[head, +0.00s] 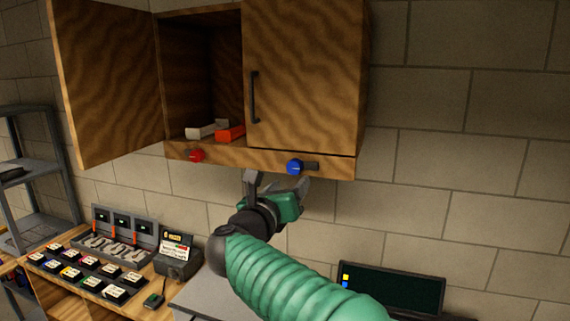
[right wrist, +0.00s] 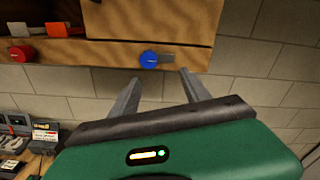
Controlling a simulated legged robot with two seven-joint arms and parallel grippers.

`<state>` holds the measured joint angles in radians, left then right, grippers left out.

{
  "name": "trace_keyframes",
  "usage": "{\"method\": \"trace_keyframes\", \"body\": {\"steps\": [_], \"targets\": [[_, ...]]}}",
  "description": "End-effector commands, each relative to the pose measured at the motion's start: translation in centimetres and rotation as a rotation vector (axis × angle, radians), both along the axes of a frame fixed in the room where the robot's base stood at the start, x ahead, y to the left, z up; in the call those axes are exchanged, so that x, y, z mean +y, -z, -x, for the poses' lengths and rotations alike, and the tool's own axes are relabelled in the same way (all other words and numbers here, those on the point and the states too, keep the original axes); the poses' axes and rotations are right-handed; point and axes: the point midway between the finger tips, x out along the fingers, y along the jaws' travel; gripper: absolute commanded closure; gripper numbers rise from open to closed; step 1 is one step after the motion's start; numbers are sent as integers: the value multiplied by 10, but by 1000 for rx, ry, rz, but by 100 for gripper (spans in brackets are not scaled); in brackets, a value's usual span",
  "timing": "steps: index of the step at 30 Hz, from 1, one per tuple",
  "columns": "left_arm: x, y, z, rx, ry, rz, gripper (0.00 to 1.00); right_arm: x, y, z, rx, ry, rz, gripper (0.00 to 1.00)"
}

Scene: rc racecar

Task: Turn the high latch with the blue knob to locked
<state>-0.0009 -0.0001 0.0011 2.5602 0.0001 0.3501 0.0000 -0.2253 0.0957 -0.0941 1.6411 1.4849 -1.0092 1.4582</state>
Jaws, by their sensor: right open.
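The blue knob (head: 295,167) sits on the bottom rail of the wooden wall cabinet, below its closed right door (head: 305,75). A dark latch bar (head: 312,165) extends to the right from the knob and looks roughly horizontal. In the right wrist view the blue knob (right wrist: 149,59) shows with its bar pointing right, just beyond my fingertips. My right gripper (head: 277,180) is open and empty, just below the blue knob, apart from it; its two fingers (right wrist: 160,77) show apart in the wrist view. My left gripper is not in view.
A red knob (head: 196,155) is on the same rail to the left. The left cabinet door (head: 105,85) stands open, with a white box (head: 205,131) and a red box (head: 231,133) inside. Below are a bench with battery packs and chargers (head: 120,240) and a dark monitor (head: 390,288).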

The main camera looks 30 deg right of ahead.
Motion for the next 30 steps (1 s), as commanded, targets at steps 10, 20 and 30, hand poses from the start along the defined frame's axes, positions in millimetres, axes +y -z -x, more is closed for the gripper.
{"method": "trace_keyframes", "body": {"steps": [10, 20, 30], "targets": [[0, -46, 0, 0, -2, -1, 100, -38, -12, -59, 3, -6, 22, 45], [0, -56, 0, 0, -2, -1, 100, -86, -1, -80, 2, -6, 9, 45], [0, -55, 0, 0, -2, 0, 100, -90, 1, -79, 4, 3, 10, 79]]}}
